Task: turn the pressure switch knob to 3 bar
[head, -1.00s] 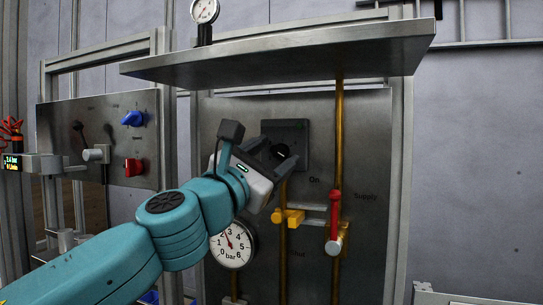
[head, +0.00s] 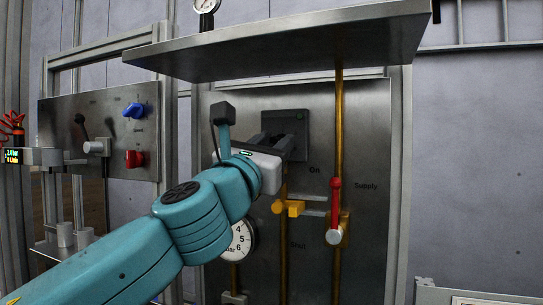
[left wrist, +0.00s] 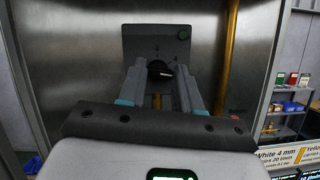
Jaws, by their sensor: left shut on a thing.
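The pressure switch is a dark square box (head: 286,121) on the upright steel panel under the shelf; it also shows in the left wrist view (left wrist: 140,42). Its black round knob (left wrist: 158,69) has a light pointer mark. The scale numbers are too dark to read. My left gripper (head: 288,150) reaches the box from the lower left, and its fingers hide the knob in the head view. In the left wrist view the two fingers (left wrist: 160,84) stand on both sides of the knob, shut on it. My right gripper is not in view.
A round bar gauge (head: 239,244) is below, partly covered by my left arm. A yellow valve handle (head: 288,208) and a red Supply lever (head: 335,196) sit on pipes close to the gripper. The steel shelf (head: 290,48) juts out above.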

